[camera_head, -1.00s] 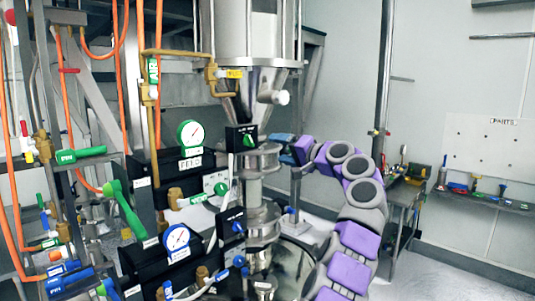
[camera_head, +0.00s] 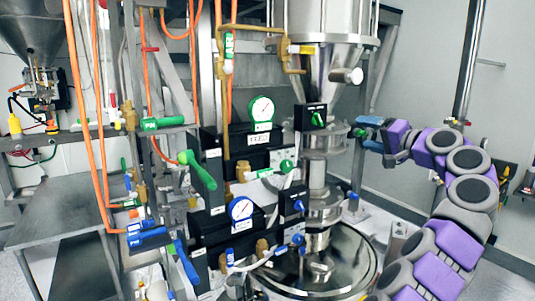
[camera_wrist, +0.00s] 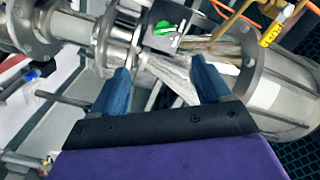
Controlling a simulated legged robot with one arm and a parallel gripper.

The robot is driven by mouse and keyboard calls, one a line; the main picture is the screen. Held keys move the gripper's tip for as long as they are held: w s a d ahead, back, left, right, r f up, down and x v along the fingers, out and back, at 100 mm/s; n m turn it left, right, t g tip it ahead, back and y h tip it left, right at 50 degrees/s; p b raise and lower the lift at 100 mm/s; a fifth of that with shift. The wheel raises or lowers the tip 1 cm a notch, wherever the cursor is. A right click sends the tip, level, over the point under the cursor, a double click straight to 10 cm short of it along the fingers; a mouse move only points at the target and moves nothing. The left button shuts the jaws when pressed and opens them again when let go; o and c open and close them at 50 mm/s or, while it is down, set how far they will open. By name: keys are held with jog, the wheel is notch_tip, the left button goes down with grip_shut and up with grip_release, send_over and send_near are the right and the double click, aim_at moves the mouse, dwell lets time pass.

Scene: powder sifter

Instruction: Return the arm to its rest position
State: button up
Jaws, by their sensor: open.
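My gripper (camera_head: 368,132) is at the right of the sifter column in the head view, with my purple and grey arm stretched out and bent behind it. In the wrist view my gripper (camera_wrist: 162,85) shows two blue fingers spread apart with nothing held between them. Beyond the fingers are the metal sifter column (camera_wrist: 120,32) and a black box with a green knob (camera_wrist: 163,28). Whether the fingertips touch the column cannot be told.
A steel hopper (camera_head: 325,65) stands above the column. Gauges (camera_head: 262,108), green-handled valves (camera_head: 198,170) and orange hoses crowd the left side. A round metal vessel lid (camera_head: 345,265) lies below. A grey table (camera_head: 60,205) stands at far left.

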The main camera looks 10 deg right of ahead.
jog(key=a+f+n+g+y+b, duration=0.2)
jog(key=a+f+g+y, duration=0.1)
jog(key=a, duration=0.7)
jog(key=a+f+n+g+y+b, duration=0.1)
jog(key=a+f+g+y, duration=0.15)
jog(key=a, duration=0.75)
jog(key=s+a+f+n+g+h+b, duration=0.35)
jog(key=s+a+f+g, duration=0.45)
jog(key=s+a+f, duration=1)
jog(key=s+d+f+g+h+b, duration=0.2)
jog(key=s+d+f+h, duration=0.2)
jog(key=s+f, duration=0.8)
jog(key=s+d+f+n+g+h+b, duration=0.1)
jog(key=s+d+f+g+h+b, duration=0.1)
jog(key=s+f, duration=1)
jog(key=s+d+g+h, duration=0.1)
jog(key=s+d+h, duration=0.1)
jog(key=s, duration=0.3)
jog(key=shift+d+f, duration=0.2)
jog(key=shift+d, duration=0.25)
